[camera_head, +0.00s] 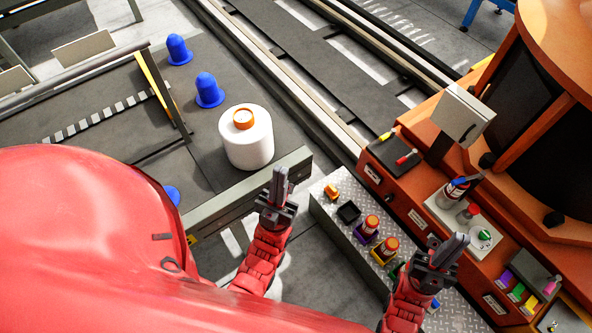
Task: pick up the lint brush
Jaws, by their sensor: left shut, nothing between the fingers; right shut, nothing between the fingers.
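I cannot tell for certain which object is the lint brush; several small items are too small to make out. Two small handled tools, one yellow (386,135) and one red (406,157), lie on a dark pad on the orange machine's ledge. My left gripper (279,181) is shut and empty, pointing up beside the end of the conveyor. My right gripper (455,244) is shut and empty, above the step and in front of the orange machine. It hides part of the step.
Bottles and coloured bins stand on the orange machine (395,185).

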